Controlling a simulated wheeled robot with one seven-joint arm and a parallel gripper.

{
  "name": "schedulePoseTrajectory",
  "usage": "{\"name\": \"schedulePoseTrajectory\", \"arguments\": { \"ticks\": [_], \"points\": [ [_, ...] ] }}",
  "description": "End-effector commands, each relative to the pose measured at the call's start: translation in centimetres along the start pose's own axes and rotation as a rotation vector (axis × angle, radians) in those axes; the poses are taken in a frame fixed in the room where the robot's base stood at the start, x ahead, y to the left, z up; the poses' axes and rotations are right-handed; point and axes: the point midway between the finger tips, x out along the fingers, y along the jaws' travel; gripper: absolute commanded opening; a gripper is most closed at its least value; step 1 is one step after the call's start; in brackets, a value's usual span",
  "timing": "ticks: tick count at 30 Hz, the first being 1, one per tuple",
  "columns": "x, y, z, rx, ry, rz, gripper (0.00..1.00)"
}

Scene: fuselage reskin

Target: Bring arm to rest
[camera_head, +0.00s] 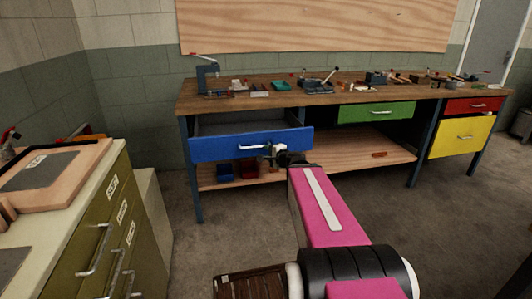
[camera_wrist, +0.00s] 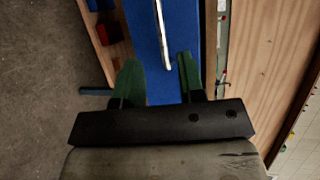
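My arm (camera_head: 325,205), with pink links, reaches forward to the workbench. My gripper (camera_head: 274,151) is at the front of the blue drawer (camera_head: 220,148), close to the drawer's metal handle (camera_head: 253,149). The blue drawer is pulled out from under the bench top. In the wrist view the two green fingers of my gripper (camera_wrist: 160,68) stand wide apart with nothing clamped between them. The handle (camera_wrist: 161,35) and the blue drawer front (camera_wrist: 143,30) show between and beyond the fingertips. I cannot tell how far the handle is from the fingers in depth.
The wooden workbench (camera_head: 330,97) carries several tools and a vise. A green drawer (camera_head: 376,112), a red drawer (camera_head: 473,105) and a yellow door (camera_head: 460,137) are shut. An olive cabinet (camera_head: 110,225) stands at left. Floor (camera_head: 215,240) is clear between cabinet and arm.

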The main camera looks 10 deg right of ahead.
Motion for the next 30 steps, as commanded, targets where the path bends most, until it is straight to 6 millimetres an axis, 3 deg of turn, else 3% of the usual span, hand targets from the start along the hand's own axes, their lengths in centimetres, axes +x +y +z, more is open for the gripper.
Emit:
{"name": "schedulePoseTrajectory", "arguments": {
  "ticks": [6,11,14,21,25,30],
  "points": [
    [0.1,0.2,0.2,-0.008,-0.006,0.007,0.36],
    [0.5,1.8,1.9,-0.096,-0.07,0.076,0.36],
    [0.6,4.0,3.8,-0.2,-0.146,0.163,0.36],
    [-0.6,11.3,8.2,-0.5,-0.379,0.464,0.36],
    [-2.4,15.6,9.4,-0.664,-0.507,0.662,0.36],
    [-5.5,20.0,9.6,-0.854,-0.647,0.933,0.36]
  ]
}}
